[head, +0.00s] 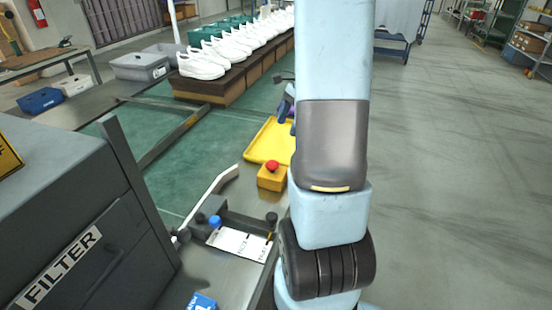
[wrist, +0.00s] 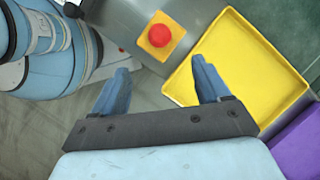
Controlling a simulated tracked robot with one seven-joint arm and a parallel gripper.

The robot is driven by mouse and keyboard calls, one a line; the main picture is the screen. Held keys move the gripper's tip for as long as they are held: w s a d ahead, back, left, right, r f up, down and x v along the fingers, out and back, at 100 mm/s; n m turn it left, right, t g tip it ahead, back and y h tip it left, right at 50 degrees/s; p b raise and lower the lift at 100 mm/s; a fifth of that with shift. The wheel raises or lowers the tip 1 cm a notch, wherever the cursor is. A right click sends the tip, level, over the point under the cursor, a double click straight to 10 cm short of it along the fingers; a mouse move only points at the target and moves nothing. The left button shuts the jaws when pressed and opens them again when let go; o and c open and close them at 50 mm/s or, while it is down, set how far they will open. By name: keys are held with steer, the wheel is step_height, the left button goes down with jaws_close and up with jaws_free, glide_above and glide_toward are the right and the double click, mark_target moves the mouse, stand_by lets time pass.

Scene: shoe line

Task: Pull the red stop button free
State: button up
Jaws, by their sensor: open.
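The red stop button (head: 272,166) is a round red cap on a yellow box (head: 271,180), on the bench to the left of my arm in the head view. In the wrist view the red button (wrist: 159,35) and its yellow box (wrist: 163,52) show at the top, ahead of the fingertips. My gripper (wrist: 163,72) is open and empty, its two blue fingers spread apart, with the button beyond the gap and not touched. In the head view my arm hides most of the gripper; a small bluish part (head: 287,104) shows at its left edge.
A yellow tray (wrist: 238,62) lies beside the button box, close to the right finger. A purple item (wrist: 299,143) is at the lower right. The head view shows a grey filter machine (head: 70,215), a white card (head: 240,244) and a row of white shoes (head: 202,65). The floor at right is clear.

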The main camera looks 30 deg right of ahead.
mark_target(273, 162)
steer(key=x, duration=1.4)
steer(key=shift+d, duration=0.1)
